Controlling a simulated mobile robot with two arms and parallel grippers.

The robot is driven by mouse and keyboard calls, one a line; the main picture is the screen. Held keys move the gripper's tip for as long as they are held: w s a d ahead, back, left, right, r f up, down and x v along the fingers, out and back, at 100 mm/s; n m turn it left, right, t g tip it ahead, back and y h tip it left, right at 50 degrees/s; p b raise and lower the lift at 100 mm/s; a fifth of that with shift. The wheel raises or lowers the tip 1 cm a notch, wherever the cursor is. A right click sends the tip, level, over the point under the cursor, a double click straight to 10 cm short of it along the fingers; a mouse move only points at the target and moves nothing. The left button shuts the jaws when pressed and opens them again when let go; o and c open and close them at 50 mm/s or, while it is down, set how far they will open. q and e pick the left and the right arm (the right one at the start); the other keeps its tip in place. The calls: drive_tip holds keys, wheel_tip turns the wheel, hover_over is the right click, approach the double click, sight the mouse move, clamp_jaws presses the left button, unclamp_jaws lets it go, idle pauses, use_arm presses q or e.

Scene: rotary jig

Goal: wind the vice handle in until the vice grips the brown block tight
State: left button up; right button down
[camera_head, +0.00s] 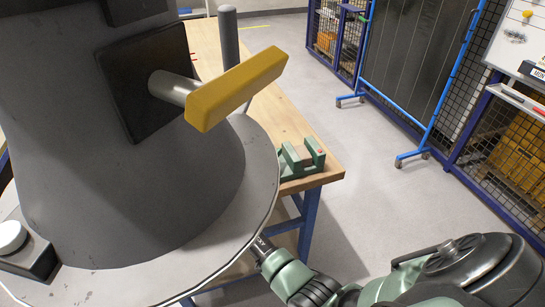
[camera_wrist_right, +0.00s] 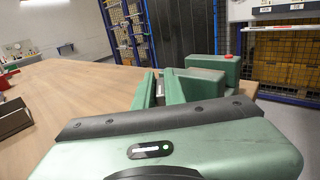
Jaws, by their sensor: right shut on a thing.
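The green vice (camera_head: 301,160) stands on the near right corner of the wooden bench in the head view. In the right wrist view the vice (camera_wrist_right: 188,86) is straight ahead, beyond the gripper's body. I cannot make out the brown block between its jaws. The vice handle is hidden in both views. My right arm comes in from the lower right, and its gripper (camera_head: 262,248) passes behind the grey disc's edge, on the near side of the vice. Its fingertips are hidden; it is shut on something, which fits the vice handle. My left gripper is out of view.
A large grey cone with a yellow-ended lever (camera_head: 237,88) on a round grey disc (camera_head: 262,190) fills the left of the head view and blocks sight of the gripper. A blue-framed screen (camera_head: 415,70) and mesh cages stand behind. The floor right of the bench is clear.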

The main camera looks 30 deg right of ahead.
idle(0.5)
drive_tip(key=c, duration=1.5)
unclamp_jaws()
drive_tip(key=b+v, duration=0.1)
drive_tip(key=v, duration=0.6)
drive_tip(key=shift+s+a, duration=0.15)
drive_tip(key=shift+a, duration=0.25)
